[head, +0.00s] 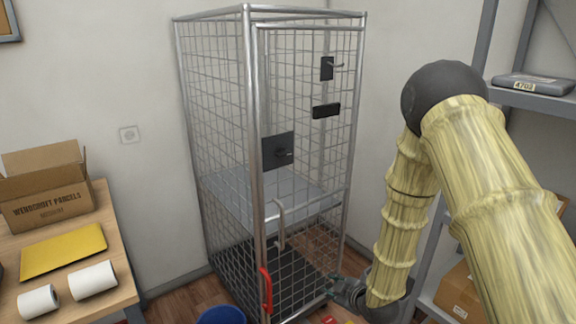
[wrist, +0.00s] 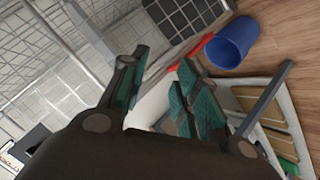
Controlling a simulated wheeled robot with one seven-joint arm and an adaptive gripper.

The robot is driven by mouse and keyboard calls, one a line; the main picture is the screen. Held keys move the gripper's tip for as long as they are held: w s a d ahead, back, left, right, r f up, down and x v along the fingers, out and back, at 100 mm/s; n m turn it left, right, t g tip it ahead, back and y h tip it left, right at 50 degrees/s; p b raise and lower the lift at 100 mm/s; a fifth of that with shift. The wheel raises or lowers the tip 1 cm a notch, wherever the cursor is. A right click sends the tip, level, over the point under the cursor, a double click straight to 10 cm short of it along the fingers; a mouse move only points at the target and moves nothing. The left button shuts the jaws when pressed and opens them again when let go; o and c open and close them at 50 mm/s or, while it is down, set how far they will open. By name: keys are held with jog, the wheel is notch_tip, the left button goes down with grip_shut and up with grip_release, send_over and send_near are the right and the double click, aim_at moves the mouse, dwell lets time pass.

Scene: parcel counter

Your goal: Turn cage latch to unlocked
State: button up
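The wire cage (head: 250,100) stands against the wall in the middle of the head view, its framed door at the front. A dark plate with a small knob (head: 278,151) sits on its mesh. A smaller dark plate with a short lever (head: 328,68) is higher up at the right. Which one is the latch, and its setting, I cannot tell. A red handle (head: 266,290) is low on the door edge. My gripper (head: 350,290) is low at the cage's right front, apart from both plates. In the wrist view its green-padded fingers (wrist: 162,88) are spread and empty.
A blue bin (head: 222,316) stands on the floor before the cage; the wrist view shows it too (wrist: 235,42). A table (head: 118,250) with an open carton (head: 45,190) is at left. Grey shelving (head: 520,100) is at right, behind my arm.

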jog(key=w+a+r+n+t+y, duration=0.1)
jog(key=w+a+r+n, duration=0.1)
jog(key=w+r, duration=0.35)
jog(key=w+a+r+n+t+y, duration=0.1)
jog(key=w+r+n+t, duration=0.15)
jog(key=r, duration=0.65)
jog(key=n+y, duration=0.4)
jog(key=n, duration=0.4)
send_near(286, 155)
jog(key=shift+t, duration=0.35)
jog(key=p+x, duration=0.1)
jog(key=x, duration=0.2)
jog(key=p+x, duration=0.1)
jog(key=x, duration=0.2)
jog(key=p+x, duration=0.1)
jog(key=x, duration=0.2)
jog(key=shift+a+f+p, duration=0.1)
jog(key=shift+f+p, duration=0.2)
jog(key=shift+p, duration=0.05)
jog(key=shift+c, duration=0.3)
grip_shut()
